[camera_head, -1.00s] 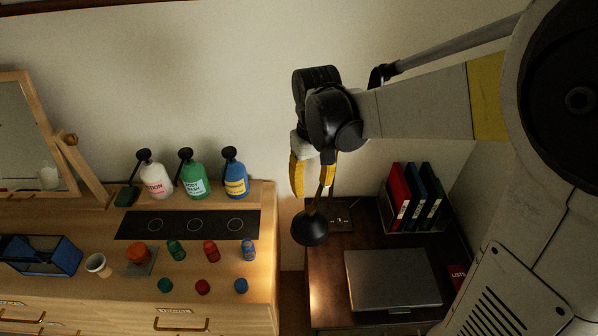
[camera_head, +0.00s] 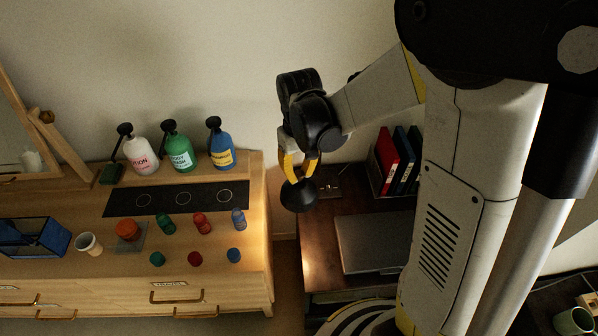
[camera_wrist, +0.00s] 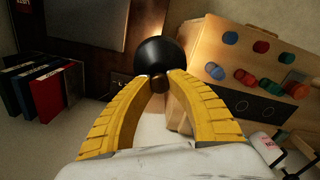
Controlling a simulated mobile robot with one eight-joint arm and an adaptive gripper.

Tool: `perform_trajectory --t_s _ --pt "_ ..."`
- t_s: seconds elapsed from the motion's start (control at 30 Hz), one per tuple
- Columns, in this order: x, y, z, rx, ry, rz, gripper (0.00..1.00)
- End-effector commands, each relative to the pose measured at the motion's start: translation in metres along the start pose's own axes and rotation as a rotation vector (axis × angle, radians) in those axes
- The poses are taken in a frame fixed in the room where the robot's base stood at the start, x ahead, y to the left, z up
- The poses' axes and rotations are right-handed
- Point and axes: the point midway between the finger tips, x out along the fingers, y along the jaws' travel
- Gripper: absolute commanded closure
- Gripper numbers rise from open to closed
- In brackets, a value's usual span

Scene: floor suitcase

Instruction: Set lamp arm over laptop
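The lamp's black dome head (camera_head: 299,196) hangs above the left part of the dark desk. My gripper (camera_head: 299,176) is just above it, yellow fingers pointing down. In the wrist view the lamp head (camera_wrist: 160,58) is right beyond my fingertips (camera_wrist: 162,84). They close on the small brown knob at its neck, so my gripper looks shut on the lamp head. The grey closed laptop (camera_head: 368,243) lies on the desk to the lower right of the lamp head. My arm hides its right side. The lamp's arm is mostly hidden behind my gripper.
Red, blue and green binders (camera_head: 398,160) stand at the desk's back. Left, across a gap, a wooden dresser (camera_head: 255,235) carries pump bottles (camera_head: 180,153), coloured caps, a cup (camera_head: 88,243) and a blue tray (camera_head: 32,238). A green mug (camera_head: 573,321) is at lower right.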

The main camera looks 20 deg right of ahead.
Motion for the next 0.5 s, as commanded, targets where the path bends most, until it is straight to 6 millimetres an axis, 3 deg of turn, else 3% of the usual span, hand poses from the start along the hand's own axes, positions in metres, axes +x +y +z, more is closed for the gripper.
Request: perform_trajectory --t_s 0.27,0.5 --pt "0.000 0.003 0.003 -0.009 0.000 0.000 1.00" --pt "0.001 0.024 0.021 -0.095 0.000 0.000 1.00"
